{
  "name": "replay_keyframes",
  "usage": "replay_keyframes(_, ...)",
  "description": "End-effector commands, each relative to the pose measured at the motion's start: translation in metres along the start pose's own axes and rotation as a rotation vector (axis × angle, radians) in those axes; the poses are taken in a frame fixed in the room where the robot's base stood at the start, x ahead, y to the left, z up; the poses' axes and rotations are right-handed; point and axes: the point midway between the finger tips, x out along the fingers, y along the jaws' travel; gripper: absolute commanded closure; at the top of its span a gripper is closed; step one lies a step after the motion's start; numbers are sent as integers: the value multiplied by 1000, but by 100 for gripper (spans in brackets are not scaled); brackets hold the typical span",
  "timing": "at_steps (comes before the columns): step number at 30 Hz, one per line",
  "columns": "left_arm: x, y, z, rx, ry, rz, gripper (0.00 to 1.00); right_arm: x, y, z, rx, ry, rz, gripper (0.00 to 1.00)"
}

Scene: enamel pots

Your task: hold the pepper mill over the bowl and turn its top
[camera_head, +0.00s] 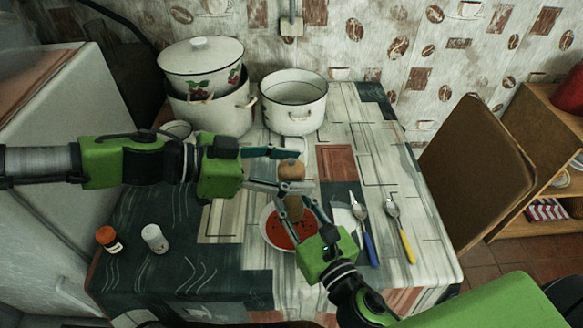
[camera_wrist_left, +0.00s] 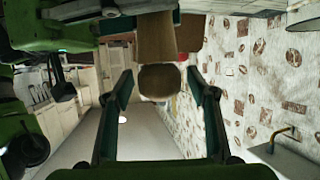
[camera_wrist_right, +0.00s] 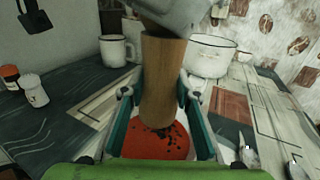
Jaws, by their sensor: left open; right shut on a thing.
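The wooden pepper mill (camera_head: 294,207) stands roughly upright above the white bowl (camera_head: 264,222) of red soup. My right gripper (camera_head: 296,201) is shut on its body, which also shows between the fingers in the right wrist view (camera_wrist_right: 162,85). My left gripper (camera_head: 284,170) is open, its fingers on either side of the mill's round top (camera_head: 291,169). In the left wrist view the top (camera_wrist_left: 159,82) sits between the spread fingers with gaps. Dark specks lie on the soup (camera_wrist_right: 165,144) in the right wrist view. The left gripper hides part of the mill there.
A spoon with a blue handle (camera_head: 367,240) and one with a yellow handle (camera_head: 406,242) lie right of the bowl. Two shakers (camera_head: 154,238) (camera_head: 108,239) stand at the left. Enamel pots (camera_head: 293,103) (camera_head: 208,113) stand at the back. A chair (camera_head: 476,168) is at the right.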

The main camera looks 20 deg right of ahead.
Motion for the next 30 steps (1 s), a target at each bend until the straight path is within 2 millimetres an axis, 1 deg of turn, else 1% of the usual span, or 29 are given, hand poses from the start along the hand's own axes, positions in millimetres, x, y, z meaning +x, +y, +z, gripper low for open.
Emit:
replay_keyframes(6,0,0,0,0,0,0,48,0,0,1,0,-2,0,97)
replay_keyframes(7,0,0,0,0,0,0,53,0,0,1,0,-2,0,97)
replay_keyframes(8,0,0,0,0,0,0,61,0,0,1,0,-2,0,97)
replay_keyframes(9,0,0,0,0,0,0,71,0,0,1,0,-2,0,97)
replay_keyframes(11,0,0,0,0,0,-1,87,0,0,1,0,-2,0,97)
replay_keyframes(22,1,-2,0,13,1,27,87,0,0,1,0,-2,1,97)
replay_keyframes(26,1,-3,0,37,2,78,87,0,0,1,0,-2,1,97)
replay_keyframes(30,1,-3,-1,74,3,165,87,0,1,1,1,-2,2,97)
